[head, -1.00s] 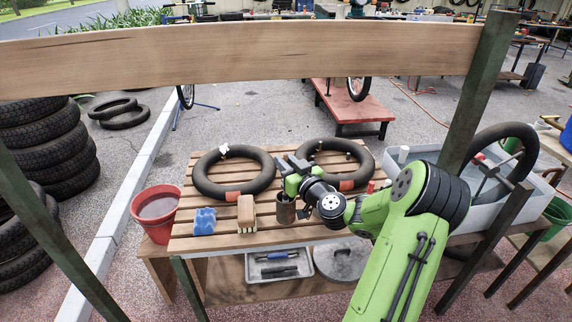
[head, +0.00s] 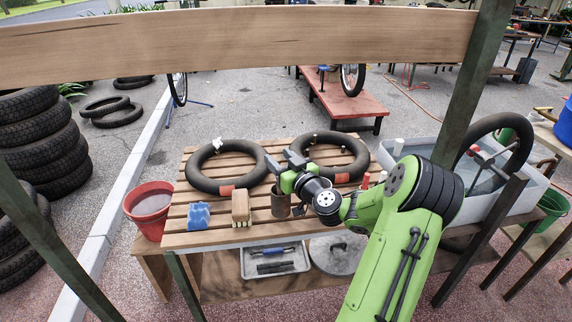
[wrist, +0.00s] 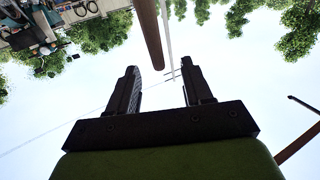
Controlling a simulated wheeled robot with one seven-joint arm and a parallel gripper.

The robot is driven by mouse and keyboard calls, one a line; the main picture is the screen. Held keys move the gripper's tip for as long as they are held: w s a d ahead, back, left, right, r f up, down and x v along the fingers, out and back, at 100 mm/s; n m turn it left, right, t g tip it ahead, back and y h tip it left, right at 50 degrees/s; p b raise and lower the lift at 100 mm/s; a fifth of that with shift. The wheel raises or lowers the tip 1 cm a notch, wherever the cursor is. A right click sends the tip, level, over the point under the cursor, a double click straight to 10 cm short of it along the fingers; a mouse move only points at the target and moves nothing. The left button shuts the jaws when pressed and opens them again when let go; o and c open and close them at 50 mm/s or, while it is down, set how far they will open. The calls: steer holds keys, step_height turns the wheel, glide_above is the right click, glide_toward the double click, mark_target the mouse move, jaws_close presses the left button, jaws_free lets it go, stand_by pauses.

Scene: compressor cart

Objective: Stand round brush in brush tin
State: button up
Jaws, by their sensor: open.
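The brush tin seems to be the brown cylinder (head: 280,205) standing upright at the front of the slatted table. My gripper (head: 286,160) is above the table, just over and behind the tin in the head view. In the wrist view my gripper (wrist: 160,90) points up at the sky, its fingers apart with nothing between them. I cannot make out a round brush for certain. A wooden block brush with pale bristles (head: 241,207) stands left of the tin. My arm hides part of the table's right side.
A blue sponge (head: 199,216) lies left of the block brush. Two black inner tubes (head: 226,187) (head: 360,165) lie behind. A tray (head: 247,268) with tools sits on the lower shelf. A red bucket (head: 135,222) stands left; a water trough (head: 520,208) stands right.

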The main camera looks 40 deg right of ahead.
steer(key=b+v, duration=0.4)
steer(key=v, duration=1.1)
steer(key=shift+s, duration=0.25)
steer(key=shift+f, duration=0.1)
steer(key=shift+w+a, duration=0.1)
